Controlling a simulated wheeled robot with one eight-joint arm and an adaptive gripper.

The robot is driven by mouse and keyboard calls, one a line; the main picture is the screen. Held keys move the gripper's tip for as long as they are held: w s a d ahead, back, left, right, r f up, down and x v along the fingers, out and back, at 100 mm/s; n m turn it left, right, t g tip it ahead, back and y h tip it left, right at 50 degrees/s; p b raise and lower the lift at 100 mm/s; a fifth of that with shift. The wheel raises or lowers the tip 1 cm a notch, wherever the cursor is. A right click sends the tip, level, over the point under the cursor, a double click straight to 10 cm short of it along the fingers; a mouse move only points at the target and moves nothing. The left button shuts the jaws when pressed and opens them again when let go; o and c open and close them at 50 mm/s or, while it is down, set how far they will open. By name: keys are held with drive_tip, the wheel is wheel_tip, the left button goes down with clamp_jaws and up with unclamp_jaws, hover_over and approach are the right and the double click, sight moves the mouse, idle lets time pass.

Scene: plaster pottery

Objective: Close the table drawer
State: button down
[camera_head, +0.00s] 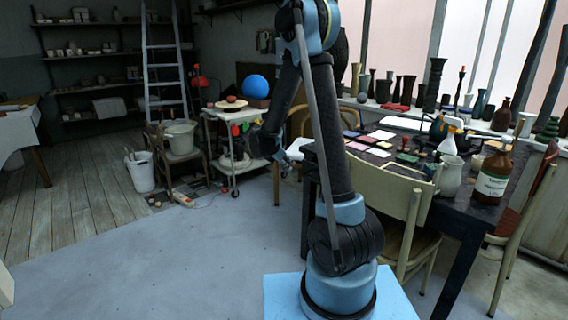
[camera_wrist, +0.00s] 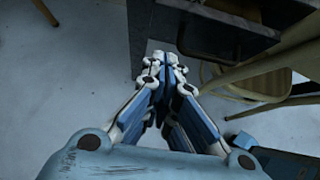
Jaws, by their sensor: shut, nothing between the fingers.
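The dark table (camera_head: 463,192) stands right of my arm in the head view. The drawer seems to stick out, but how far I cannot tell. In the head view my arm and a chair block that side of the table, and I cannot make out the drawer. My gripper (camera_wrist: 163,60) is shut and empty, its tips just below and left of the drawer front. It also shows in the head view (camera_head: 292,152), left of the table.
A pale chair (camera_head: 385,193) stands against the table's near side; chair parts also show right of the drawer in the wrist view (camera_wrist: 255,75). A dark table leg (camera_wrist: 141,35) is left of the drawer. A white trolley (camera_head: 222,140) stands behind.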

sight(305, 170)
drive_tip(key=w+d+f, duration=0.1)
drive_tip(key=d, duration=0.1)
drive_tip(key=w+d+f, duration=0.2)
drive_tip(key=w+d, duration=0.1)
drive_tip(key=shift+d, duration=0.3)
drive_tip(key=shift+a+r, duration=0.1)
